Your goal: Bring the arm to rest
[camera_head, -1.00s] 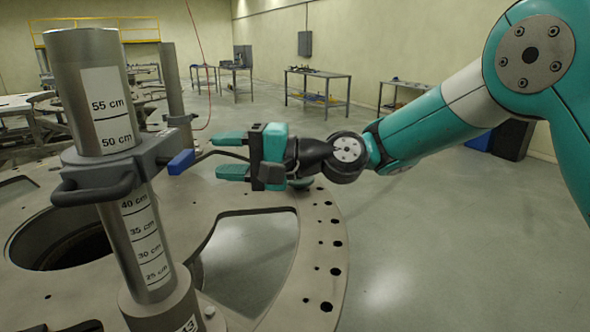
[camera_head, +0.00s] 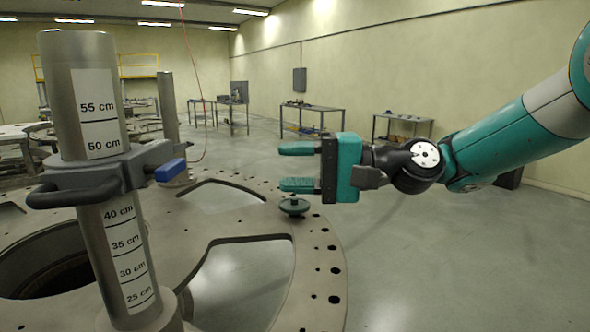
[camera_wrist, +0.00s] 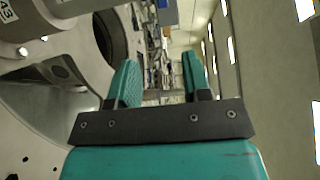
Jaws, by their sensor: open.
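My gripper (camera_head: 298,168) is open and empty in the head view, its two teal fingers pointing left toward the measuring post. It hangs in the air above the right part of the turret plate (camera_head: 312,285), apart from everything. In the wrist view my gripper (camera_wrist: 160,80) shows its two fingers spread with nothing between them. My arm reaches in from the right edge. The metal post (camera_head: 85,90) with centimetre labels stands upright at the left. A grey clamp (camera_head: 105,172) with a blue-ended lever (camera_head: 170,169) sits around the post, near the 45 cm height.
A dark green knob (camera_head: 294,206) stands on the plate below my gripper. A second post (camera_head: 167,110) rises behind. The plate has large openings. Worktables (camera_head: 312,118) stand along the far wall (camera_head: 400,60). The floor (camera_head: 400,270) at the right is clear.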

